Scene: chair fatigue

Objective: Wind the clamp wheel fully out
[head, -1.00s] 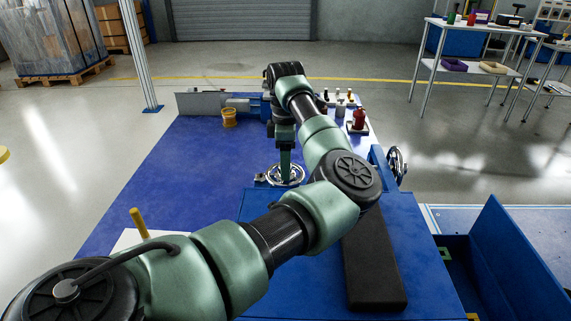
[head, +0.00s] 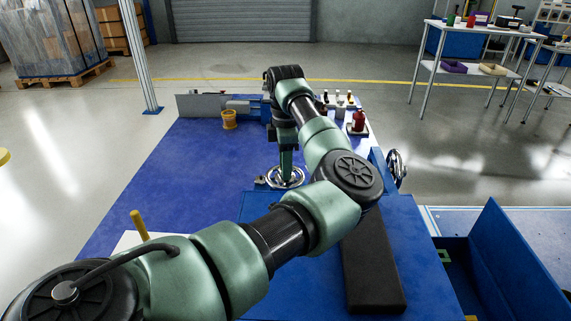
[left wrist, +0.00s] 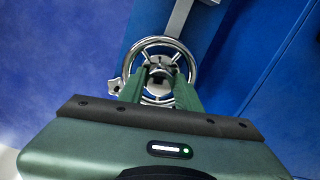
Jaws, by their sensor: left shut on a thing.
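The clamp wheel (head: 299,181) is a chrome spoked handwheel lying flat on the blue bench, with a small knob at its left. It also shows in the left wrist view (left wrist: 191,60), with its hub in the middle and a grey bar running away above it. My left gripper (head: 286,176) points straight down over the wheel. Its two green fingers (left wrist: 160,84) reach down at either side of the hub and are shut on the wheel. The exact contact is hard to see. My right gripper is in no view.
A second handwheel (head: 396,168) stands upright at the bench's right side. A black pad (head: 372,265) lies on the bench at front right, beside an open blue bin (head: 515,260). The bench's left is mostly clear.

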